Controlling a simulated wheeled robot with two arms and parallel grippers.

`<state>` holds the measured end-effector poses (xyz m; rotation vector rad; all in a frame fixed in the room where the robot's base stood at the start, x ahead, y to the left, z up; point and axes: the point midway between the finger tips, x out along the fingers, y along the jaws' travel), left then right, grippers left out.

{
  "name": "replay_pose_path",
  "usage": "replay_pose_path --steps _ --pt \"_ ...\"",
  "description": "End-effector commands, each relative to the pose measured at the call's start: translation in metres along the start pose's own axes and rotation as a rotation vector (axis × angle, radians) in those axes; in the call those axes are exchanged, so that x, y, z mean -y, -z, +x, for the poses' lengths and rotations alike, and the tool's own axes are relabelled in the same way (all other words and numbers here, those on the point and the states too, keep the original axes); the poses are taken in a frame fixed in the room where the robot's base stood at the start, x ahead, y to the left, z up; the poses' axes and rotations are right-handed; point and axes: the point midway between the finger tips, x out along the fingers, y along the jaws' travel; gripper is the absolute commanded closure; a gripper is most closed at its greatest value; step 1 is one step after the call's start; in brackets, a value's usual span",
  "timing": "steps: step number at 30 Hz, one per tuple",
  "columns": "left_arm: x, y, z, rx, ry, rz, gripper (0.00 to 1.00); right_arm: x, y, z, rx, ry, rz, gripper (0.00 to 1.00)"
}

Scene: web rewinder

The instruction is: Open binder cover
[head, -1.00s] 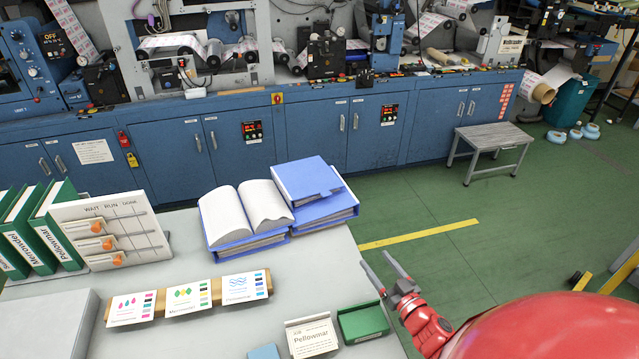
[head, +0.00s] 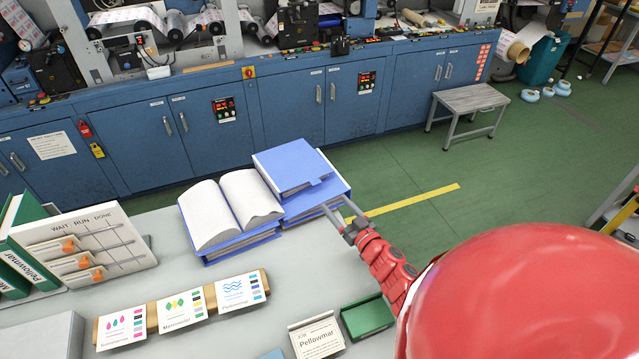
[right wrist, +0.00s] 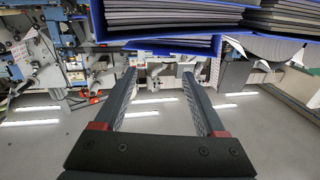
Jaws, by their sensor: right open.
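A closed blue binder (head: 293,168) lies on top of another blue binder (head: 325,197) in a stack at the table's right edge. A third blue binder (head: 240,245) lies open beside the stack, its white pages (head: 228,208) spread. My right gripper (head: 336,206) is open and empty at the right front side of the stack. The head view does not clearly show whether it touches. In the right wrist view the fingers (right wrist: 160,76) are apart with nothing between them, and blue binder edges (right wrist: 165,46) cross the top. My left gripper is out of view.
A board with orange tags (head: 85,247) and green binders (head: 35,262) stand at left. In front are a sample card strip (head: 184,318), a Pellowmar card (head: 318,338) and a green tray (head: 367,318). Blue machine cabinets (head: 290,110) stand behind.

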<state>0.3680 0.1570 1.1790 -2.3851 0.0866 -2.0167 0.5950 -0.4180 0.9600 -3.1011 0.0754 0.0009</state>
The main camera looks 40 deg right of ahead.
Motion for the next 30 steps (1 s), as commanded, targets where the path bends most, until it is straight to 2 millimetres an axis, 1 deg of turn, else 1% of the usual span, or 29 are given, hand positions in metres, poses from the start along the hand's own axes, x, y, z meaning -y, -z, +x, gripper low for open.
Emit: replay_pose_path --steps 1,3,6,9,13,18,21,30 --pt "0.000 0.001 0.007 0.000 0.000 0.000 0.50 0.003 0.005 0.014 -0.004 0.004 0.004 0.28" --pt "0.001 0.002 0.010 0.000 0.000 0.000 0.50 0.000 0.004 0.025 -0.003 0.000 0.002 0.28" --pt "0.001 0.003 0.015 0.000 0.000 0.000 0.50 0.003 0.004 0.044 -0.003 0.003 0.004 0.28" --pt "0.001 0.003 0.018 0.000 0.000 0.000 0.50 0.001 0.005 0.060 -0.004 0.000 0.001 0.28" --pt "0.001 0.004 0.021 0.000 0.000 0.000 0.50 0.001 0.004 0.077 -0.006 0.002 0.002 0.28" --pt "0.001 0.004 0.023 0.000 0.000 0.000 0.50 0.001 0.002 0.090 -0.003 0.001 0.000 0.28" --pt "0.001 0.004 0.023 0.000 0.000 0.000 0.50 0.002 0.002 0.094 -0.002 0.002 0.000 0.28" --pt "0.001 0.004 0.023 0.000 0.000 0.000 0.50 0.002 0.000 0.095 -0.001 0.004 0.001 0.28"
